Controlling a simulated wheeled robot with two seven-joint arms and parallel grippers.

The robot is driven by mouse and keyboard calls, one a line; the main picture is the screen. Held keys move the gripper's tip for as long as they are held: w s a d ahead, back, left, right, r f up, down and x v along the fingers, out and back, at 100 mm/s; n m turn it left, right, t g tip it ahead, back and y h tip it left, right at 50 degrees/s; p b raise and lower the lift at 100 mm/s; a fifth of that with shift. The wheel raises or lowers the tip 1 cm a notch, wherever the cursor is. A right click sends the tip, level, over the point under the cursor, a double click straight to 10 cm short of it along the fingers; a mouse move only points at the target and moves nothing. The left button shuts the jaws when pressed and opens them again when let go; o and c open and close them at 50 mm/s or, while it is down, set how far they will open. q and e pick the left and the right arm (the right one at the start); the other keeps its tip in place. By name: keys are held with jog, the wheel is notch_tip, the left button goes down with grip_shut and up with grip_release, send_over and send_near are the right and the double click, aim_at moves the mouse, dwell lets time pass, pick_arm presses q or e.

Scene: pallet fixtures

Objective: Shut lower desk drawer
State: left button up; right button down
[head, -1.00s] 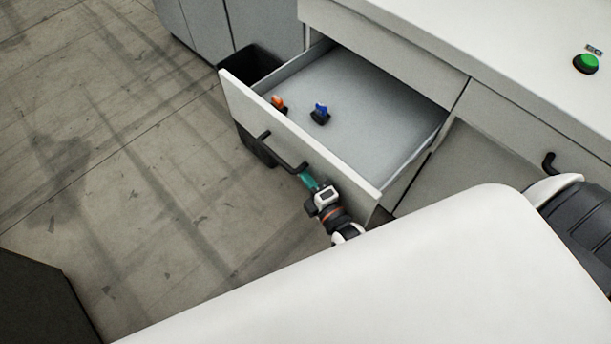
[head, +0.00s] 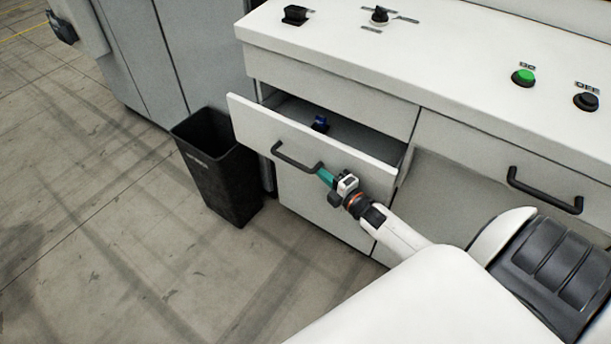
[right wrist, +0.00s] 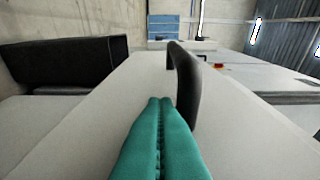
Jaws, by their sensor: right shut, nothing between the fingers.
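The desk drawer (head: 250,126) is partly open, with a grey-white front and a black bar handle (head: 292,160). A small blue-and-black item (head: 320,123) shows inside it. My right gripper (head: 324,174) is shut and empty, its teal fingertips at the drawer front beside the right end of the handle. In the right wrist view the closed teal fingers (right wrist: 160,103) point at the white drawer front (right wrist: 95,110), with the handle (right wrist: 184,85) just right of them. Whether the tips touch the front cannot be told. My left gripper is not in view.
A black bin (head: 222,170) stands on the floor left of the drawer. The desk top (head: 440,65) carries a green button (head: 523,75), a black button (head: 586,101) and switches. Another drawer handle (head: 545,191) is at right. The floor at left is clear.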

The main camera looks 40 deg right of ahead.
jog(key=w+d+b, duration=0.1)
jog(key=d, duration=0.2)
jog(key=w+d+b, duration=0.1)
jog(key=d+b, duration=0.1)
jog(key=d, duration=0.1)
jog(key=w+d+b, duration=0.1)
jog(key=d, duration=0.2)
jog(key=shift+w+d+f, duration=0.15)
jog(key=shift+w+d, duration=0.05)
jog(key=shift+w+d+b, duration=0.15)
jog(key=shift+d+b, duration=0.2)
jog(key=shift+d, duration=0.1)
jog(key=shift+d+r, duration=0.1)
jog(key=shift+r, duration=0.1)
jog(key=shift+d, duration=0.1)
